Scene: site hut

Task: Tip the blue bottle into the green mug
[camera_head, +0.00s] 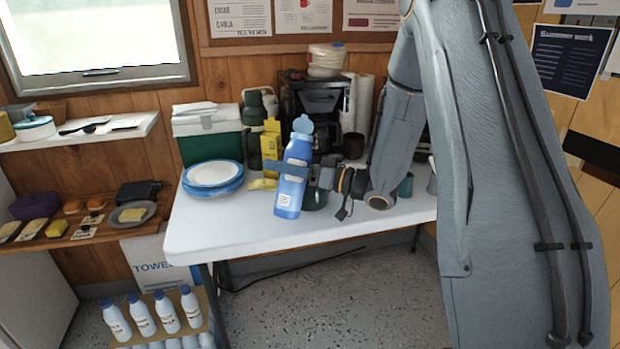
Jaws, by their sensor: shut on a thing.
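The blue bottle (291,187) has a light-blue cap and a white label. My gripper (288,170) is shut around its middle, reaching in from the right. The bottle is close to upright, its top leaning slightly right, near the table's front edge; I cannot tell whether its base touches the table. A dark green rounded vessel (316,199), perhaps the green mug, shows just right of and behind the bottle, partly hidden by bottle and gripper. A teal cup (405,185) stands farther right, beside my arm.
The white table (225,232) has free room at front left. Stacked blue-rimmed plates (213,172), a green cooler (207,146), a yellow carton (271,146), a dark green flask (252,125) and a coffee machine (316,100) stand behind. A dark mug (353,146) is near the machine.

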